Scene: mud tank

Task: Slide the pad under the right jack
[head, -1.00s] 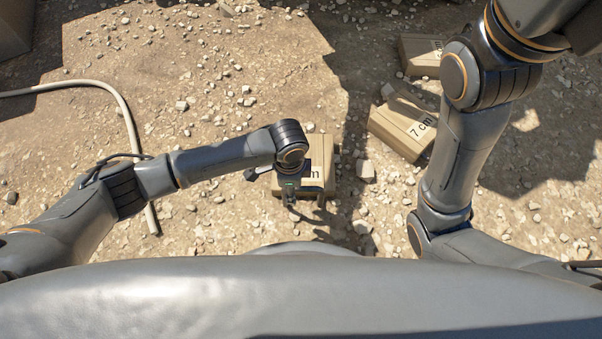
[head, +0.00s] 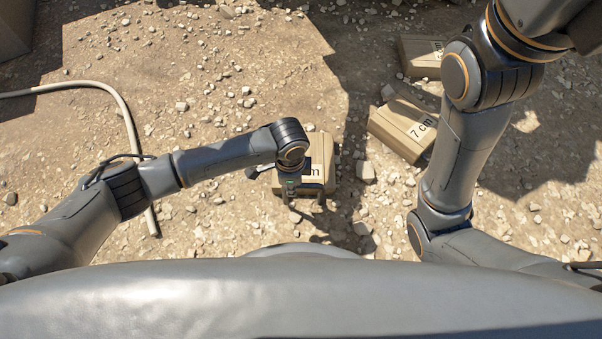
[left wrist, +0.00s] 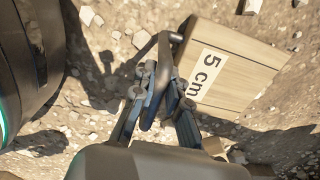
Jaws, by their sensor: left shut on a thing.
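A tan pad (head: 318,150) lies on the ground in the middle of the head view, partly covered by my left wrist. In the left wrist view its label reads 5 cm (left wrist: 206,75). A dark handle (left wrist: 172,38) sticks out from its side. My left gripper (left wrist: 165,85) is shut on this handle, at the pad's near side. The fingers also show small and dark below my wrist in the head view (head: 290,188). My right arm crosses the right of the head view, but its gripper is out of frame. I cannot make out the right jack.
A second tan pad (head: 405,128), marked 7 cm, lies to the right, close to my right arm. Another tan pad (head: 420,55) lies behind it. A pale hose (head: 128,125) curves over the ground at the left. The ground is dry dirt with scattered stones (head: 365,172).

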